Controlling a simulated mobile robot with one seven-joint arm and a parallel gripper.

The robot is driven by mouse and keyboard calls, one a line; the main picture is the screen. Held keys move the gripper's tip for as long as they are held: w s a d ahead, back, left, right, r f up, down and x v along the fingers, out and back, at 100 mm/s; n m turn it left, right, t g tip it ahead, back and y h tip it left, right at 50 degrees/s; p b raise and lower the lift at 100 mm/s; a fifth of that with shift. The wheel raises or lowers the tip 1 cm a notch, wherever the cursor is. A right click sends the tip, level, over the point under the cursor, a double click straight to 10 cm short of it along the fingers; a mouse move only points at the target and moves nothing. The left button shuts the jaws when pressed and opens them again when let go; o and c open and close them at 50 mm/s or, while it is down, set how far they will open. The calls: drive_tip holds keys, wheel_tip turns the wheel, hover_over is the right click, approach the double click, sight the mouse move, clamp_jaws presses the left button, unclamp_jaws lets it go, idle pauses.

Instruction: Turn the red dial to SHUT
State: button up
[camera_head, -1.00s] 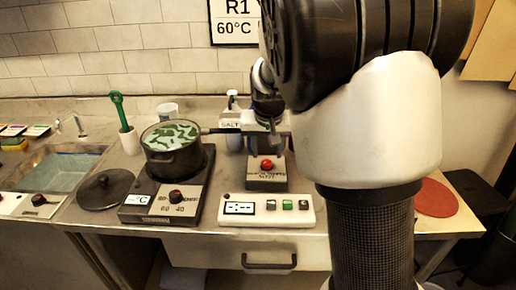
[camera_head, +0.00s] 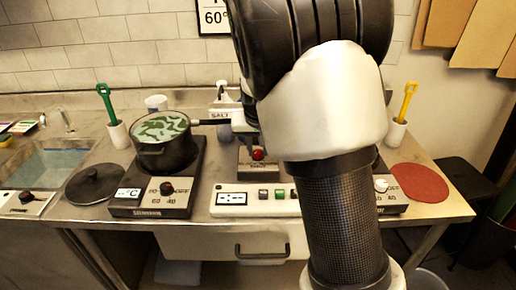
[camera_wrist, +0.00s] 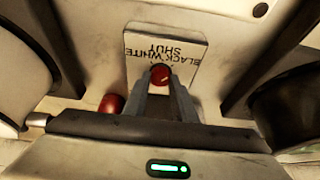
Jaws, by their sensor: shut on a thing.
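The red dial (camera_head: 258,154) is on a dark box (camera_head: 252,172) at the back middle of the counter. In the wrist view, the red dial (camera_wrist: 161,74) sits on the box's pale label plate (camera_wrist: 180,40), which reads BLACK, WHITE and SHUT upside down. My gripper (camera_wrist: 160,84) is shut on the dial, one finger on each side. In the head view, my gripper (camera_head: 252,138) is small and partly hidden by my arm. The dial's pointer direction cannot be made out.
A pot (camera_head: 163,146) stands on a hot plate left of the box, its handle reaching toward my gripper. A panel with buttons (camera_head: 250,201) lies in front. A SALT container (camera_head: 221,120) stands behind. A red mat (camera_head: 420,183) lies right.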

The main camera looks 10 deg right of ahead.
drive_tip(key=shift+f+b, duration=0.1)
drive_tip(key=shift+b, duration=0.35)
drive_tip(key=n+b, duration=0.1)
drive_tip(key=n+y+b, duration=0.1)
drive_tip(key=n+b, duration=0.1)
drive_tip(key=shift+d+f, duration=0.1)
drive_tip(key=shift+d, duration=0.15)
drive_tip(key=n+y+b, duration=0.1)
drive_tip(key=n+b, duration=0.1)
drive_tip(key=n, duration=0.1)
drive_tip(key=shift+d+y, duration=0.1)
drive_tip(key=shift+y, duration=0.2)
drive_tip(key=shift+r+n+g+y+b, duration=0.2)
drive_tip(key=shift+n+g+y+b, duration=0.2)
drive_tip(key=shift+n, duration=1)
drive_tip(key=o, duration=1)
drive_tip(key=shift+r, duration=0.1)
